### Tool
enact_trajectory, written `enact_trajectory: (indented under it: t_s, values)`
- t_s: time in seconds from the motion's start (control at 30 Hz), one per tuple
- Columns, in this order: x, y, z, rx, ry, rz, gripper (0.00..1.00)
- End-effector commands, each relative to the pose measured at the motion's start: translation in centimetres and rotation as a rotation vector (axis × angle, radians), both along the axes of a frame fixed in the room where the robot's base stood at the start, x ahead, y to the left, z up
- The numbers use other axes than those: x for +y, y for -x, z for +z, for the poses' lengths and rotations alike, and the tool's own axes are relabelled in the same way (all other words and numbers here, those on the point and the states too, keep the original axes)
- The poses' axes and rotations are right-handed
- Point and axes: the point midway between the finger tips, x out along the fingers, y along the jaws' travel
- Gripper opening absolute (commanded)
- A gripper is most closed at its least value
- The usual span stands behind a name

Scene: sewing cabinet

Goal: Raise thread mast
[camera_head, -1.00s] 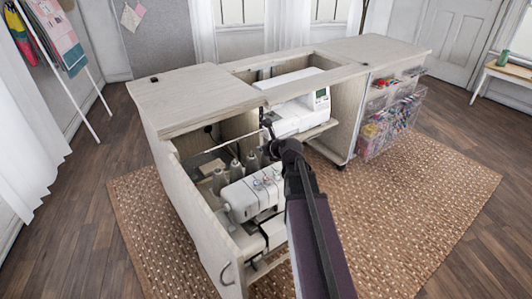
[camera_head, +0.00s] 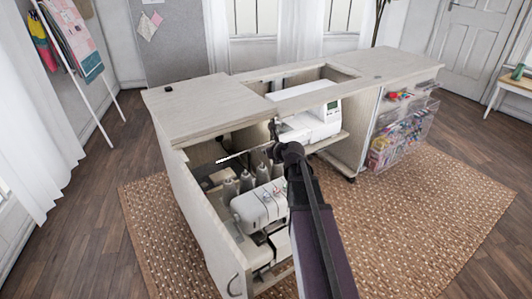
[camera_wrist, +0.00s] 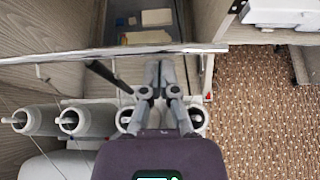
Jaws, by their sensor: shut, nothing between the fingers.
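A white serger (camera_head: 258,205) with several grey thread cones (camera_head: 246,182) stands in the open left bay of the sewing cabinet. The thread mast's thin crossbar (camera_head: 235,157) runs above the cones. In the wrist view the shiny crossbar (camera_wrist: 75,56) spans left to right, with small hooks under it and a dark tilted rod (camera_wrist: 106,76) below it. My gripper (camera_wrist: 160,66) is shut and empty. Its fingertips appear just below the bar in that view, over the right-hand cones; I cannot tell whether they touch the bar. In the head view my gripper (camera_head: 273,130) is at the bar's right end.
The cabinet top (camera_head: 205,110) overhangs the bay. A white sewing machine (camera_head: 310,123) sits to the right. Clear bins of supplies (camera_head: 400,133) hang on the right side. A woven rug (camera_wrist: 265,120) covers the open floor.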

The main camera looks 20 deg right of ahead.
Motion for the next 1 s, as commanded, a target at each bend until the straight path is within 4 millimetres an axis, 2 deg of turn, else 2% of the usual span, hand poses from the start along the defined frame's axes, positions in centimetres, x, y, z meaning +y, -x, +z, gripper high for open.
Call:
enact_trajectory:
  t_s: [0.5,0.67,1.0]
  values:
    - [0.3,0.0,0.5,0.0,0.0,-0.001,0.0]
    - [-0.1,0.0,0.6,0.0,0.0,-0.002,0.0]
    - [-0.2,0.0,2.7,0.0,0.0,-0.004,0.0]
